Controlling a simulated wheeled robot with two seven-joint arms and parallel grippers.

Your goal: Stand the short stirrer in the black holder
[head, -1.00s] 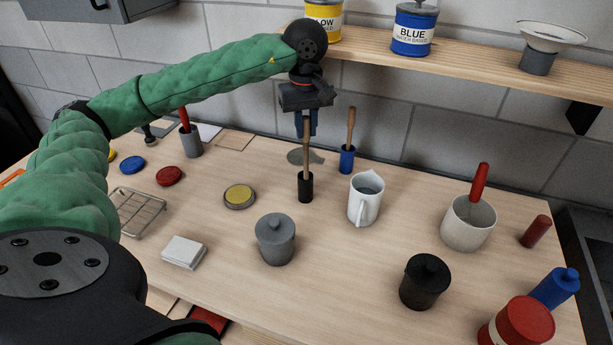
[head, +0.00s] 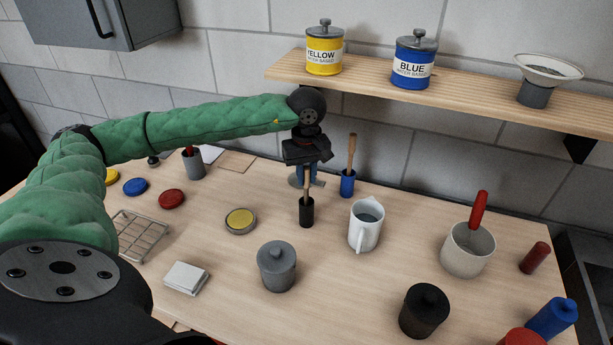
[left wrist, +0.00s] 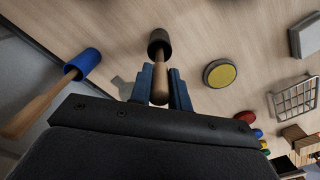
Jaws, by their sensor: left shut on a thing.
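The short stirrer (head: 306,184) is a wooden stick standing upright with its lower end inside the black holder (head: 306,213), which stands on the table. My left gripper (head: 306,172) is directly above the holder and shut on the stirrer's upper part. In the left wrist view the stirrer (left wrist: 160,84) lies between the blue fingers, and its far end goes into the dark holder (left wrist: 159,40). How deep it sits inside is hidden. My right gripper is not in view.
A blue holder (head: 347,184) with another wooden stirrer (head: 351,150) stands just right of the black holder. A white jug (head: 364,230) is to the right, a grey lidded pot (head: 277,268) in front, a yellow-topped tin (head: 240,220) to the left. A shelf (head: 470,88) runs above.

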